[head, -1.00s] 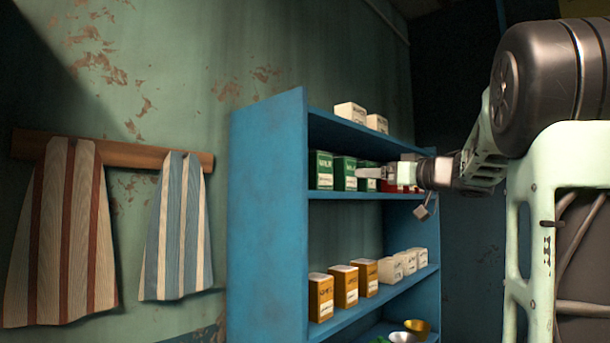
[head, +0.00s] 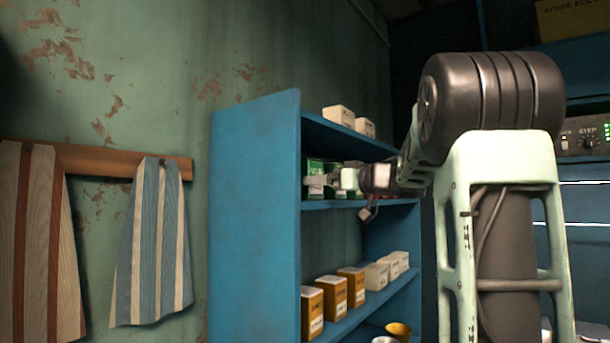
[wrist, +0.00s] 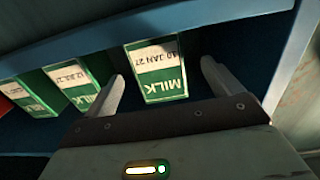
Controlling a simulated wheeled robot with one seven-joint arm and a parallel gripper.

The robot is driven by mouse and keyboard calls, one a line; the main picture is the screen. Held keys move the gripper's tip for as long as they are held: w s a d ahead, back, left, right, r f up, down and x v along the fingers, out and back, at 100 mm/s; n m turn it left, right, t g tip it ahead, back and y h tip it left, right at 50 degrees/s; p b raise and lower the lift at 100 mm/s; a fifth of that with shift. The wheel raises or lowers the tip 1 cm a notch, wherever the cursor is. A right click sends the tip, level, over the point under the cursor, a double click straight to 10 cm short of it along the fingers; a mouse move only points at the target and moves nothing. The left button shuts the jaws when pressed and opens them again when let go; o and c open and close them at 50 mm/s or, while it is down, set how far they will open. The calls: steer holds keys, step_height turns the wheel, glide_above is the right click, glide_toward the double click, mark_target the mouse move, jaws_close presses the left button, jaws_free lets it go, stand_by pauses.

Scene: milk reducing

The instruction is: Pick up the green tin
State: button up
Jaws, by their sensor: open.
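A green tin with a white "MILK" label (wrist: 160,85) stands on the blue shelf. In the wrist view it appears upside down, between and just beyond the finger tips of my gripper (wrist: 162,70). My gripper is open, with one finger towards each side of the tin; I cannot tell whether either touches it. A second green tin (wrist: 75,82) and a third (wrist: 30,95) stand in the same row to the left in the wrist view. In the head view, my gripper (head: 322,182) partly covers the green tins (head: 314,166) on the upper shelf.
The blue shelf unit (head: 252,215) has a side panel close to the row's end. White tins (head: 338,115) stand on top. Orange tins (head: 331,291) and white tins (head: 388,266) stand on the lower shelf, above bowls (head: 398,329). Striped cloths (head: 153,245) hang at left.

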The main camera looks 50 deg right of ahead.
steer(key=shift+w+r+p, duration=0.1)
steer(key=shift+w+p, duration=1.45)
steer(key=shift+w, duration=2.05)
steer(key=c, duration=1.4)
steer(key=shift+s+r+p, duration=0.1)
steer(key=shift+r+p, duration=0.15)
steer(key=shift+p, duration=0.1)
